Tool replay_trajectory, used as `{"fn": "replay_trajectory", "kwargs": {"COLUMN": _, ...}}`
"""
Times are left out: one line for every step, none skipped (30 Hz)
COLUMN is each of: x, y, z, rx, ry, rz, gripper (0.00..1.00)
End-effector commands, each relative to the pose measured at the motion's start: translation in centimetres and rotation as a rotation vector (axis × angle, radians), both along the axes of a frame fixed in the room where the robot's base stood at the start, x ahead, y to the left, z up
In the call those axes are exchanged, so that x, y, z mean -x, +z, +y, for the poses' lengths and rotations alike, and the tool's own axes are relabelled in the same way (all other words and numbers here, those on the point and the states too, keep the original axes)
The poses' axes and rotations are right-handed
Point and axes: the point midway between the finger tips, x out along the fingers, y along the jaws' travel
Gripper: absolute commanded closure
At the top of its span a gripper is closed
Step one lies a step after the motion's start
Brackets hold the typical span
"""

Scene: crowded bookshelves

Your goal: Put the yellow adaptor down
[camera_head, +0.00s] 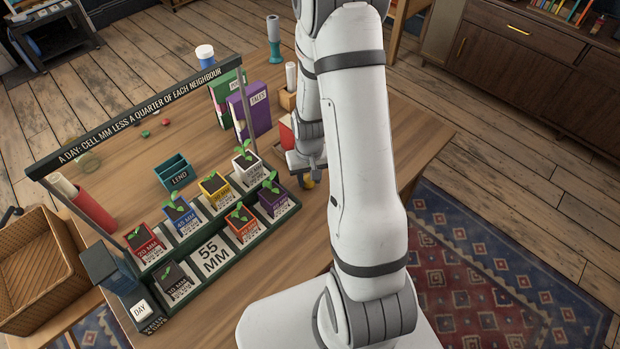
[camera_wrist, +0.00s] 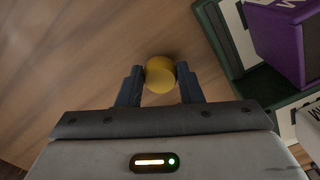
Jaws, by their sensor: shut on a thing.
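The yellow adaptor (camera_wrist: 160,77) is a small rounded yellow piece. In the wrist view it sits between the two dark fingertips of my gripper (camera_wrist: 160,72), which is shut on it. Bare wooden table shows behind it. In the head view my gripper (camera_head: 305,168) points down over the table, right of the rack of plant pots, and a bit of the yellow adaptor (camera_head: 308,183) shows beneath it. My arm hides part of this area. I cannot tell whether the adaptor touches the table.
The green rack (camera_head: 291,212) with several labelled pots stands close to the left of my gripper; its purple pot (camera_wrist: 287,40) shows in the wrist view. Boxes (camera_head: 250,112) and a red container (camera_head: 286,133) stand behind. The wooden table (camera_head: 415,130) is clear at right.

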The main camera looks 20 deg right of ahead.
Motion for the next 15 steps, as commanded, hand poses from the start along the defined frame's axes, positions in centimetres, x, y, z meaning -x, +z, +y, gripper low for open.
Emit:
{"fn": "replay_trajectory", "kwargs": {"x": 0.0, "y": -0.6, "z": 0.0, "rx": 0.0, "ry": 0.0, "rz": 0.003, "gripper": 0.88}}
{"fn": "replay_trajectory", "kwargs": {"x": 0.0, "y": -0.8, "z": 0.0, "rx": 0.0, "ry": 0.0, "rz": 0.002, "gripper": 0.88}}
{"fn": "replay_trajectory", "kwargs": {"x": 0.0, "y": -1.0, "z": 0.0, "rx": 0.0, "ry": 0.0, "rz": 0.001, "gripper": 0.88}}
{"fn": "replay_trajectory", "kwargs": {"x": 0.0, "y": -1.1, "z": 0.0, "rx": 0.0, "ry": 0.0, "rz": 0.0, "gripper": 0.88}}
{"fn": "replay_trajectory", "kwargs": {"x": 0.0, "y": -1.2, "z": 0.0, "rx": 0.0, "ry": 0.0, "rz": -0.001, "gripper": 0.88}}
{"fn": "replay_trajectory", "kwargs": {"x": 0.0, "y": -1.2, "z": 0.0, "rx": 0.0, "ry": 0.0, "rz": -0.001, "gripper": 0.88}}
{"fn": "replay_trajectory", "kwargs": {"x": 0.0, "y": -1.2, "z": 0.0, "rx": 0.0, "ry": 0.0, "rz": -0.001, "gripper": 0.88}}
{"fn": "replay_trajectory", "kwargs": {"x": 0.0, "y": -1.2, "z": 0.0, "rx": 0.0, "ry": 0.0, "rz": -0.001, "gripper": 0.88}}
{"fn": "replay_trajectory", "kwargs": {"x": 0.0, "y": -1.1, "z": 0.0, "rx": 0.0, "ry": 0.0, "rz": -0.001, "gripper": 0.88}}
{"fn": "replay_trajectory", "kwargs": {"x": 0.0, "y": -1.1, "z": 0.0, "rx": 0.0, "ry": 0.0, "rz": -0.001, "gripper": 0.88}}
{"fn": "replay_trajectory", "kwargs": {"x": 0.0, "y": -1.2, "z": 0.0, "rx": 0.0, "ry": 0.0, "rz": -0.001, "gripper": 0.88}}
{"fn": "replay_trajectory", "kwargs": {"x": 0.0, "y": -1.3, "z": 0.0, "rx": 0.0, "ry": 0.0, "rz": -0.001, "gripper": 0.88}}
{"fn": "replay_trajectory", "kwargs": {"x": 0.0, "y": -1.4, "z": 0.0, "rx": 0.0, "ry": 0.0, "rz": -0.001, "gripper": 0.88}}
{"fn": "replay_trajectory", "kwargs": {"x": 0.0, "y": -1.5, "z": 0.0, "rx": 0.0, "ry": 0.0, "rz": -0.001, "gripper": 0.88}}
{"fn": "replay_trajectory", "kwargs": {"x": 0.0, "y": -1.7, "z": 0.0, "rx": 0.0, "ry": 0.0, "rz": -0.001, "gripper": 0.88}}
